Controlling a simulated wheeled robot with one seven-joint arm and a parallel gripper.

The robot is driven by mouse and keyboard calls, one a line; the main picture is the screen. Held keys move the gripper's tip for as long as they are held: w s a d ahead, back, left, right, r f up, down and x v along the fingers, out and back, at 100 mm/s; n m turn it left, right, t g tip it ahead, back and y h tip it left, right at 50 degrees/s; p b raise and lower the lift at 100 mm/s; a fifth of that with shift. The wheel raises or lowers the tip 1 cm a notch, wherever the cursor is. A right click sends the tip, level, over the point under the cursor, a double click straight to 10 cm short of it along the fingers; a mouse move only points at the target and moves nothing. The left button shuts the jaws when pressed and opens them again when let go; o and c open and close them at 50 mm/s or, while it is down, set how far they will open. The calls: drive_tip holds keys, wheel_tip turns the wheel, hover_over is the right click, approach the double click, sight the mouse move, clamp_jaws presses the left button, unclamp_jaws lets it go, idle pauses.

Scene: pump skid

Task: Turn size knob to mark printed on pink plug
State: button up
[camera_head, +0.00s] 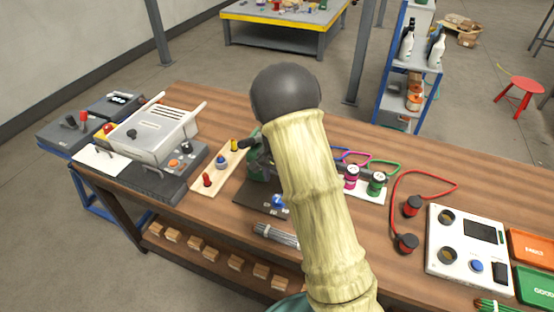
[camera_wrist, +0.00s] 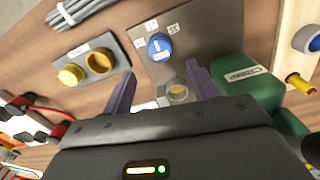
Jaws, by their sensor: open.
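The blue size knob (camera_wrist: 160,46) sits on a grey plate (camera_wrist: 195,45) with small printed white labels around it; a white line shows on its face. The pink plug (camera_head: 351,178) stands beside a green plug (camera_head: 376,183) on a white strip to the right of my arm. Its printed mark is too small to read.
A green machine body (camera_wrist: 245,88) stands close by the right finger. A grey block with yellow fittings (camera_wrist: 92,66) and a cable bundle (camera_wrist: 85,14) lie left of the plate. A wooden board with colored pegs (camera_head: 222,165) and a white instrument panel (camera_head: 467,250) flank the area.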

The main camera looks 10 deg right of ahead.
wheel_tip(320, 180, up, 9)
idle(0.3)
idle(0.4)
drive_tip(key=s+r+n+t+p, duration=0.1)
drive_tip(key=s+n, duration=0.8)
drive_tip(key=s, duration=1.2)
wheel_tip(320, 180, up, 2)
drive_tip(key=shift+d+r+t, duration=0.1)
drive_tip(key=shift+d+t, duration=0.1)
drive_tip(key=shift+t, duration=0.7)
drive_tip(key=shift+s+d, duration=0.1)
